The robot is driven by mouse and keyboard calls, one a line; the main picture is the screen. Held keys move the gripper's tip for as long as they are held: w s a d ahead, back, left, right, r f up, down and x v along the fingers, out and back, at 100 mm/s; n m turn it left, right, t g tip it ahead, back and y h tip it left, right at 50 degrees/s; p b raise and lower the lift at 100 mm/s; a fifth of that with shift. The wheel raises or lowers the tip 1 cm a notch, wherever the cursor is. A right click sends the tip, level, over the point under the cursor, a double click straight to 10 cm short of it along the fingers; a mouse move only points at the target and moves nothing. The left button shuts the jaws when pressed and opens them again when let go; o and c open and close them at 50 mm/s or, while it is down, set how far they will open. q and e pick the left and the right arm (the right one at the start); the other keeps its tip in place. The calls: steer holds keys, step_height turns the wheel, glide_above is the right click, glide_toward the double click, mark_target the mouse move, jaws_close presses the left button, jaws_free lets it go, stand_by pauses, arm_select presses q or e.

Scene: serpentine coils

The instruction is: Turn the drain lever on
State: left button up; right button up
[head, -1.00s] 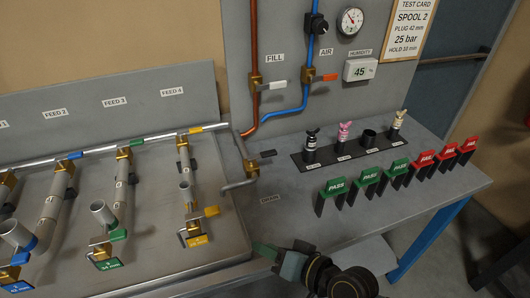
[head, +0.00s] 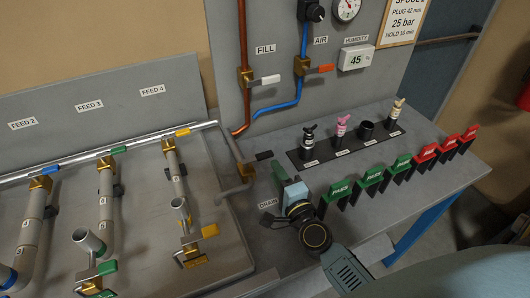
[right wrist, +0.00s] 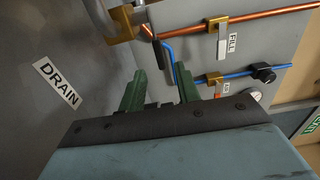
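The drain lever (head: 264,156) is a short black handle on a brass valve (head: 246,171), at the right end of the silver pipe in the head view. It points to the right. The DRAIN label (head: 268,203) lies on the bench below it. My right gripper (head: 279,170) is just in front of and below the lever's end. In the right wrist view the green fingers of my right gripper (right wrist: 160,88) are apart, with a dark bar, seemingly the lever (right wrist: 159,52), beyond and between them. No contact is visible. My left gripper is out of view.
The FILL lever (head: 265,80) and red AIR lever (head: 320,69) are on the panel behind. Green PASS tags (head: 340,190) and red FAIL tags (head: 426,153) line the bench front.

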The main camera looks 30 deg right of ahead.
mark_target(267, 158)
steer(key=w, duration=0.7)
steer(key=shift+w+d, duration=0.2)
steer(key=shift+w, duration=0.2)
jaws_close()
